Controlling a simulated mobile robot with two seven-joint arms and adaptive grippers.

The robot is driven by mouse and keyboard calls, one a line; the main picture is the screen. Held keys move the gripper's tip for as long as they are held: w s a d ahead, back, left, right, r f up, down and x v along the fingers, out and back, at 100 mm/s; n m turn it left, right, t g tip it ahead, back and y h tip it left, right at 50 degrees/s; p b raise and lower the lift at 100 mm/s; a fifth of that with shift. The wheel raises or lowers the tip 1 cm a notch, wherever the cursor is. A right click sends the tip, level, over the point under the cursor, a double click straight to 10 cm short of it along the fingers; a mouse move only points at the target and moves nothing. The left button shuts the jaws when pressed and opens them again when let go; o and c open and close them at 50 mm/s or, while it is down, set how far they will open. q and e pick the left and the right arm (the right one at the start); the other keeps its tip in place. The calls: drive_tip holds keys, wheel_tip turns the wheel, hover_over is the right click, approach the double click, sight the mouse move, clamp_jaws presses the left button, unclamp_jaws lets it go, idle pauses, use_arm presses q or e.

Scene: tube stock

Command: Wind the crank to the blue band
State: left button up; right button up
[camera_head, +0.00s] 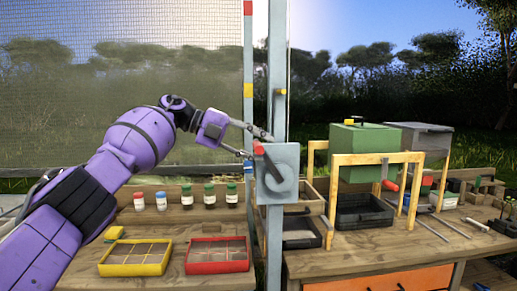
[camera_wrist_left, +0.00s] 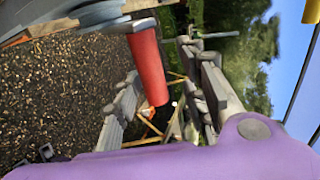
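The crank is a grey box (camera_head: 284,160) on a metal post, with an arm and a red handle (camera_head: 258,149). A strip beside the post carries a red band (camera_head: 248,8) and a yellow band (camera_head: 248,90). A yellow marker (camera_head: 281,91) on the post is level with the yellow band. I cannot clearly make out the blue band; my fingers cover part of the lower strip. My left gripper (camera_head: 254,144) is open at the handle. In the left wrist view the red handle (camera_wrist_left: 149,66) reaches down between the spread fingers (camera_wrist_left: 165,95); contact is unclear. My right gripper is out of view.
A mesh screen (camera_head: 110,90) stands behind my left arm. A yellow tray (camera_head: 136,257), a red tray (camera_head: 217,254) and several small bottles (camera_head: 209,195) are on the left bench. The right bench holds a green box (camera_head: 365,150), a wooden frame (camera_head: 375,158) and dark bins (camera_head: 364,212).

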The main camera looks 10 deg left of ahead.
use_arm(q)
drive_tip(key=shift+d+f, duration=0.1)
drive_tip(key=shift+f, duration=0.15)
drive_tip(key=v, duration=1.2)
drive_tip(key=shift+r, duration=0.15)
drive_tip(key=shift+w, duration=0.15)
